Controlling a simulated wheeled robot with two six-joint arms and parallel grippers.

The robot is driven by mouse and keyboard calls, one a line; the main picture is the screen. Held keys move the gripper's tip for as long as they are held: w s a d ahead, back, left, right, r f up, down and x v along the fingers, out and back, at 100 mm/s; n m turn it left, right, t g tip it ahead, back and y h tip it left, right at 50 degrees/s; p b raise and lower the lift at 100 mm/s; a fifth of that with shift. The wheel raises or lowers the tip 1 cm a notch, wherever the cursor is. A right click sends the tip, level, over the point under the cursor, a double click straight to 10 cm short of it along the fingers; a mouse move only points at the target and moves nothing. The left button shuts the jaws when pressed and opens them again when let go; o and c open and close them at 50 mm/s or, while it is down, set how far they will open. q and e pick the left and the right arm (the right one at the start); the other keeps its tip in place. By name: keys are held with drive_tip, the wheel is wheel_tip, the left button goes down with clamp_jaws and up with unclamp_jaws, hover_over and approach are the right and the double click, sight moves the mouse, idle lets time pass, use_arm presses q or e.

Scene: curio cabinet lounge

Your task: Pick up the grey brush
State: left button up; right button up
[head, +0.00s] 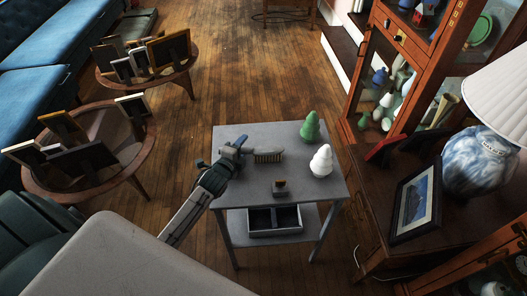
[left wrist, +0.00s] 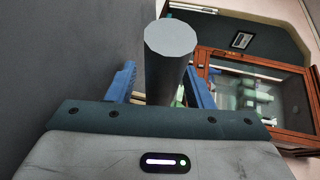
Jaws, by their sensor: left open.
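The grey brush (head: 267,155) lies on the grey side table (head: 240,187), its bristled head showing to the right of my left gripper (head: 236,147). The gripper hides most of its handle in the head view. In the left wrist view, the grey round handle (left wrist: 169,60) stands between the two blue fingers of my left gripper (left wrist: 160,82), its end facing the camera. A gap shows on each side, so the fingers are open around the handle. My right gripper is not in view.
A divided tray (head: 275,232) sits on the lower shelf. A wooden cabinet (head: 372,75) stands at right.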

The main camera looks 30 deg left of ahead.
use_arm(q)
clamp_jaws()
wheel_tip(320, 180, up, 10)
drive_tip(key=shift+b, duration=0.3)
